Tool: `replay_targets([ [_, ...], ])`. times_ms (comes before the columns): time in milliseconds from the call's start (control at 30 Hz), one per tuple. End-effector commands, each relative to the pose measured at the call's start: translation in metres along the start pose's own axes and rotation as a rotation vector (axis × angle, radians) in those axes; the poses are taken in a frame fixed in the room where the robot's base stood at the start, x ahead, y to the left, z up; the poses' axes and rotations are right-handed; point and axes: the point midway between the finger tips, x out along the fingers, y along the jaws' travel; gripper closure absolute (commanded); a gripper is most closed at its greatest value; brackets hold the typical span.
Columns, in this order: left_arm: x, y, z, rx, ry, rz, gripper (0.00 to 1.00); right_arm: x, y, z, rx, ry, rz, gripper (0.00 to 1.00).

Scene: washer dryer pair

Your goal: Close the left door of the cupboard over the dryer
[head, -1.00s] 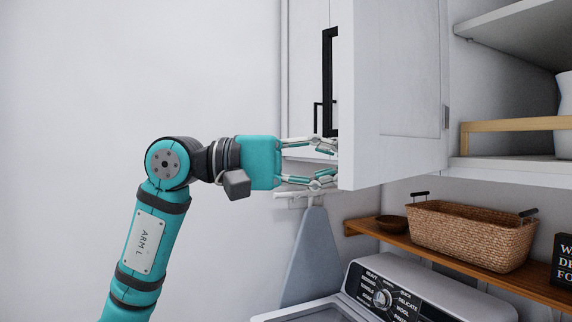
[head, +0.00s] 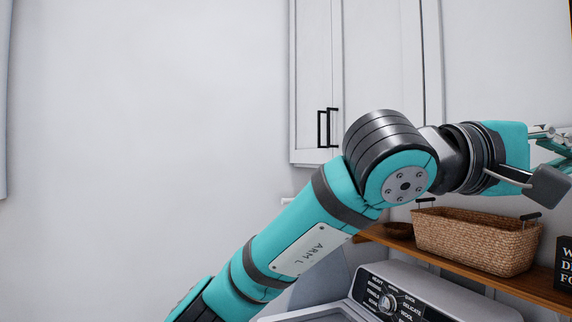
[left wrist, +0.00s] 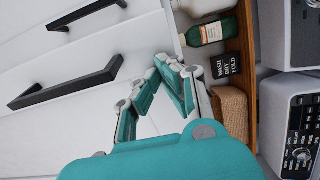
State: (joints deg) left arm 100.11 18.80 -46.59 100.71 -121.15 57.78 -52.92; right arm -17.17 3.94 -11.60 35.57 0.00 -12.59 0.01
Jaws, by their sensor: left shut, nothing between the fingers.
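The left door of the cupboard over the dryer (head: 490,60) now shows its plain white outer face at the upper right of the head view; its lower part is behind my arm. In the left wrist view, its face (left wrist: 70,130) and dark bar handle (left wrist: 68,82) show on the left. It looks swung in towards the cupboard, but I cannot tell whether it is fully flush. My left gripper (head: 552,138) is shut and empty in front of the door's lower part, tips cut off at the frame edge. Its fingers (left wrist: 160,75) converge near the door's lower edge in the wrist view. My right gripper is not in view.
A neighbouring cupboard (head: 370,55) is shut, with paired dark handles (head: 327,128). Below, a wooden shelf (head: 455,268) holds a wicker basket (head: 475,240), a bowl (head: 397,229) and a sign (head: 565,262). A green bottle (left wrist: 208,32) stands there too. Machine controls (head: 390,300) lie below.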

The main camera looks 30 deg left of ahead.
Motion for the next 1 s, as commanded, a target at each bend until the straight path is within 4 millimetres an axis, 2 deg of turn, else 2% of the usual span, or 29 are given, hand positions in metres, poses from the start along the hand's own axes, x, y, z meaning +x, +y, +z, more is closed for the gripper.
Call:
replay_targets([
  [33,0.014,0.000,0.003,-0.002,-0.002,-0.001,1.00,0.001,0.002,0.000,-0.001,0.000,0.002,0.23],
  [200,0.050,0.001,0.006,-0.001,-0.001,-0.001,1.00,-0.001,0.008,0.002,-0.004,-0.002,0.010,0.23],
  [400,0.078,0.001,0.004,-0.002,0.000,-0.001,1.00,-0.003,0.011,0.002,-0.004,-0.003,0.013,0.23],
  [633,0.093,0.001,0.002,-0.001,0.000,0.000,1.00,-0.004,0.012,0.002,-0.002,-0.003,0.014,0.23],
  [1000,0.096,0.001,0.002,-0.001,0.000,0.001,1.00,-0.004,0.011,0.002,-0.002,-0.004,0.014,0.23],
])
